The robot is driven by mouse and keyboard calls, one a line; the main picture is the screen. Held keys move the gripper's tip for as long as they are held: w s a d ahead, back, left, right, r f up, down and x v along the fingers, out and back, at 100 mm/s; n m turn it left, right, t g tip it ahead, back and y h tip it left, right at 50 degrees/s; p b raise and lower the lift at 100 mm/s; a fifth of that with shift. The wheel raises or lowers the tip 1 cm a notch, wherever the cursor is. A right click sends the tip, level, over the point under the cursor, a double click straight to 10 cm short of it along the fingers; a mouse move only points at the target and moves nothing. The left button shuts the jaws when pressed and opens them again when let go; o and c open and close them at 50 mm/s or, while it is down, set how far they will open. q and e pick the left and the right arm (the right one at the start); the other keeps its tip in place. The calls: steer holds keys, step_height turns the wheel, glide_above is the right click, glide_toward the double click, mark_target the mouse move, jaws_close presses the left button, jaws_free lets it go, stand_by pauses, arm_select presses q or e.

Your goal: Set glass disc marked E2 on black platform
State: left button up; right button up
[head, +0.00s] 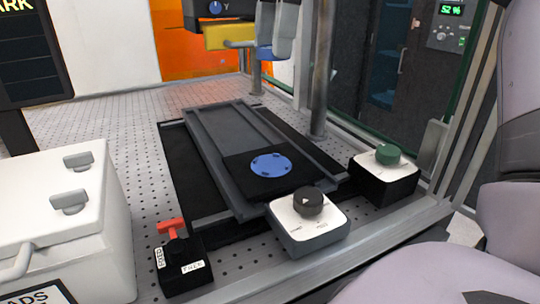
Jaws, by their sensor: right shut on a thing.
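The black platform (238,172) is a dark square plate on a grey slide. A round blue disc (270,165) with several dark marks around its rim lies flat on it. I can read no E2 mark on it, so I cannot tell if it is the glass disc or part of the platform. My right gripper (276,32), as far as I can tell the grey fingers at the top, is above and behind the platform, apart from it. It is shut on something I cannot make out. My left gripper is not in view.
A black-and-white knob box (309,228) stands in front of the platform, a green-knob box (383,176) to its right. A red-lever box (180,262) is at front left, a white cabinet (65,226) at left.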

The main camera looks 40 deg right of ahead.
steer(key=shift+w+f, duration=0.1)
steer(key=shift+f, duration=0.05)
steer(key=b, duration=0.3)
glide_above(271, 165)
step_height(271, 165, down, 15)
steer(key=shift+d+r, duration=0.15)
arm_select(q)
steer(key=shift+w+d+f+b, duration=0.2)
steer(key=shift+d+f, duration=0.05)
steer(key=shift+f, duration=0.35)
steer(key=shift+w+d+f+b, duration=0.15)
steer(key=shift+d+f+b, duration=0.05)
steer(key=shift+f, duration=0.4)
arm_select(e)
steer(key=shift+f, duration=2.45)
steer(key=shift+f, duration=0.2)
steer(key=o, duration=1.1)
steer(key=shift+c, duration=0.2)
